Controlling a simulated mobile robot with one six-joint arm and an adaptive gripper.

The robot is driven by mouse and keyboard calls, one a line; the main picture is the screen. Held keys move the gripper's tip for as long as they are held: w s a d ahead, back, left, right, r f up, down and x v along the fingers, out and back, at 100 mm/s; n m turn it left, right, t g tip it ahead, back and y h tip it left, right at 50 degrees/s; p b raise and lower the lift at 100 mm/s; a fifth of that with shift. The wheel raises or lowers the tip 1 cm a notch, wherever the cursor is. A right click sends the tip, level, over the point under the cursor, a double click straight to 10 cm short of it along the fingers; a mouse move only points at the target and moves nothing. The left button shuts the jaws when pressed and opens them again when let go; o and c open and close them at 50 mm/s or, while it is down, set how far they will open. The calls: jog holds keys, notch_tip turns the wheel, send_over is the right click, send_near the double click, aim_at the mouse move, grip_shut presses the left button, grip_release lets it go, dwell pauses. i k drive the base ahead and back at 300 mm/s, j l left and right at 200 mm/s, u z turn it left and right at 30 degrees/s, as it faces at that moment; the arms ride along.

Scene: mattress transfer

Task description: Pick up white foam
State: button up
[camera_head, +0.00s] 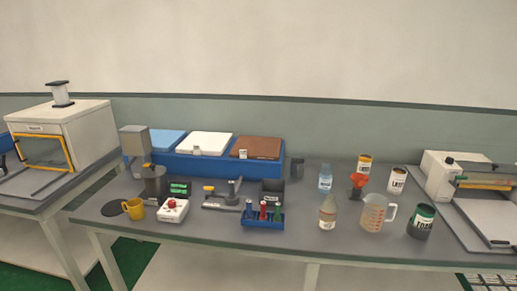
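The white foam (207,139) is a flat white slab in the middle of a long blue tray (222,169) at the back of the grey table. A blue slab (155,142) lies to its left and a brown slab (257,146) to its right. A small tag stands at the front edge of the white slab. My gripper is not in view.
A grey machine (135,140) stands at the tray's left front. A black box (272,190), a blue rack (262,216), a yellow mug (134,208) and several bottles stand on the table (290,237). White machines flank both sides. Above the slabs is clear.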

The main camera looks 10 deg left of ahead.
aim_at(198, 143)
jog(key=i+j, duration=0.2)
jog(key=j, duration=0.15)
jog(key=i+j+u, duration=0.1)
jog(key=j, duration=0.25)
jog(key=i+j+u, duration=0.1)
jog(key=i+j, duration=0.15)
